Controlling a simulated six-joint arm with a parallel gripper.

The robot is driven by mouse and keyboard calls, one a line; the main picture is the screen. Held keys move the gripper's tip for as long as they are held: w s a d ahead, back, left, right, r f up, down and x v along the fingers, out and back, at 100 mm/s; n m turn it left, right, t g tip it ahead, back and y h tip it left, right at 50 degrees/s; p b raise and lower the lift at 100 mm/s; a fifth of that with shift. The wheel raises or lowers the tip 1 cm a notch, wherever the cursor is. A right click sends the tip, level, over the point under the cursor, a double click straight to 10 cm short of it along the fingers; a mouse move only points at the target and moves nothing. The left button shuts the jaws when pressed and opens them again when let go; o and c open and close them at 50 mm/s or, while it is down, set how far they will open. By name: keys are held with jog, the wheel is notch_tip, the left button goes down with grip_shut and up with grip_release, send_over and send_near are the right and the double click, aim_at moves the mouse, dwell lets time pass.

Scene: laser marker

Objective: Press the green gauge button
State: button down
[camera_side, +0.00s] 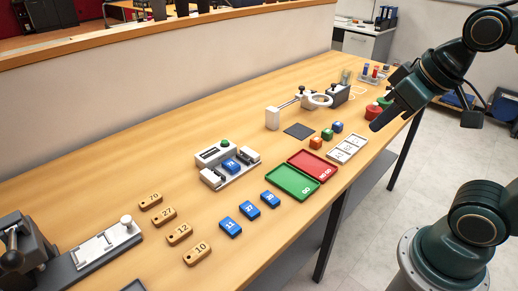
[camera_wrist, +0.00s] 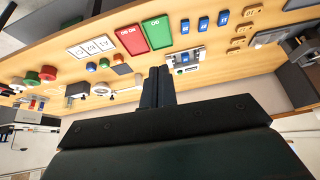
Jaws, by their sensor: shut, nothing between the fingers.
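The green gauge button (camera_side: 225,142) is a small round cap on top of the grey gauge (camera_side: 216,153), in the middle of the table in the side view. A blue numbered block (camera_side: 231,165) sits in the gauge's front part. The gauge also shows in the wrist view (camera_wrist: 187,70), above and right of my fingers; I cannot make out the button there. My gripper (camera_side: 377,124) is shut and empty, raised near the table's right edge, far to the right of the gauge. Its dark fingers (camera_wrist: 159,72) lie together in the wrist view.
Green tray (camera_side: 297,190) and red tray (camera_side: 325,168) lie right of the gauge. Blue blocks (camera_side: 249,210) and wooden tags (camera_side: 179,233) lie in front. A ring stand (camera_side: 320,101) stands behind; red and green round buttons (camera_side: 373,112) are near my gripper.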

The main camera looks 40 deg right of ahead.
jog(key=w+r+m, duration=0.2)
jog(key=w, duration=0.8)
jog(key=m+t+y, duration=0.1)
jog(key=m+t, duration=0.2)
jog(key=m, duration=0.2)
send_over(225, 143)
notch_tip(225, 143, down, 13)
jog(key=shift+s+d, duration=0.2)
jog(key=shift+d, duration=0.05)
jog(key=shift+f, duration=4.3)
